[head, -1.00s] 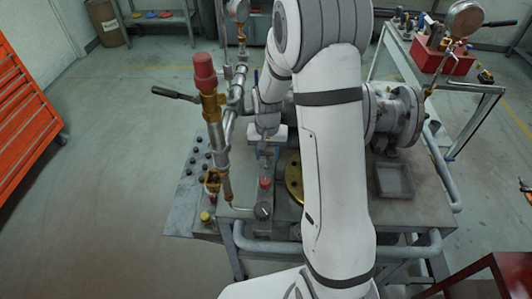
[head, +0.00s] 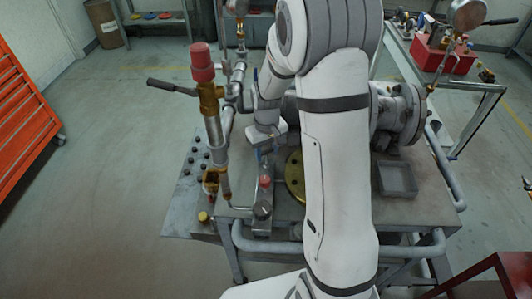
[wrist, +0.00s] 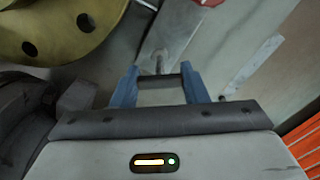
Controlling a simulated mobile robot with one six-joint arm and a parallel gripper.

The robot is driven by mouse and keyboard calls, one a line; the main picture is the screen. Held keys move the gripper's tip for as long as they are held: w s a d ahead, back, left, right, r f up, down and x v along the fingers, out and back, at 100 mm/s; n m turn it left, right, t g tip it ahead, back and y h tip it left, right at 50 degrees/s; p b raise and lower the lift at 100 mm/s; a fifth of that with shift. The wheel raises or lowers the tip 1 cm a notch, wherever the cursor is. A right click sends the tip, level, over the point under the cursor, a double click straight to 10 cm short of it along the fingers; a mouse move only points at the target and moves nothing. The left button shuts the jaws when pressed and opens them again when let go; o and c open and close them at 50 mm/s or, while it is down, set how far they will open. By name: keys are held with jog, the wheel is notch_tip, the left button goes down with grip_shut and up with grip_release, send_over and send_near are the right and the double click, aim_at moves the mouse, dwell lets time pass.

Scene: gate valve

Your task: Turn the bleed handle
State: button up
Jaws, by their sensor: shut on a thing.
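The bleed handle (wrist: 168,82) is a short dark bar on a thin grey stem, seen in the wrist view. My gripper (wrist: 160,88) has its two blue fingers on either side of this bar, shut on it. In the head view my gripper (head: 266,153) points down over the bench, just behind a grey block (head: 262,197) with a red-topped part (head: 265,181). The fingers hide most of the handle there.
A brass flange (head: 295,178) lies close to the right of my gripper. An upright pipe with a red cap (head: 202,62) and a black lever (head: 171,86) stands to the left. A grey tray (head: 397,179) sits on the bench at right.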

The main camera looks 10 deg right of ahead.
aim_at(267, 150)
jog(key=n+b, duration=0.1)
jog(key=n, duration=0.4)
jog(key=shift+n, duration=0.3)
jog(key=n+b, duration=0.1)
jog(key=n, duration=0.3)
jog(key=shift+n, duration=0.3)
jog(key=shift+w+r, duration=0.1)
jog(key=o, duration=1)
notch_tip(267, 150, up, 8)
jog(key=shift+f, duration=0.15)
